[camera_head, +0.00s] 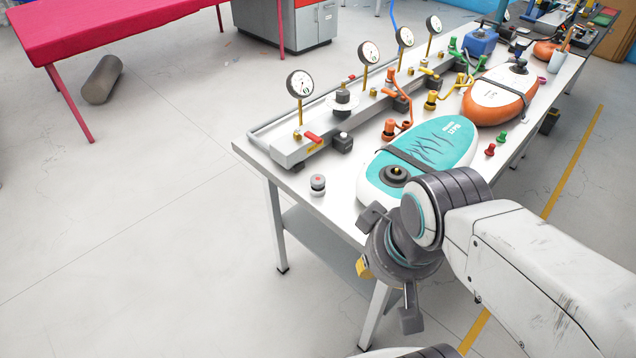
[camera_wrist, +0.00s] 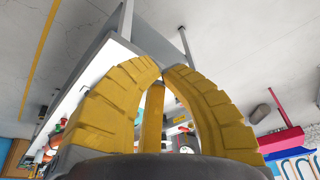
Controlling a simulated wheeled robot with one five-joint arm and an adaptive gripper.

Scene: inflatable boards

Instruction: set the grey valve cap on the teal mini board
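The teal mini board (camera_head: 440,140) lies on the workbench, with a dark strap across it and a black round valve (camera_head: 396,174) with a yellowish centre at its near end.
A metal manifold (camera_head: 320,148) with several gauges runs along the bench's far side. An orange and white board (camera_head: 500,95) lies beyond the teal one. Red (camera_head: 490,150) and green (camera_head: 502,137) caps stand on its right. Bare tabletop surrounds the grey cap.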

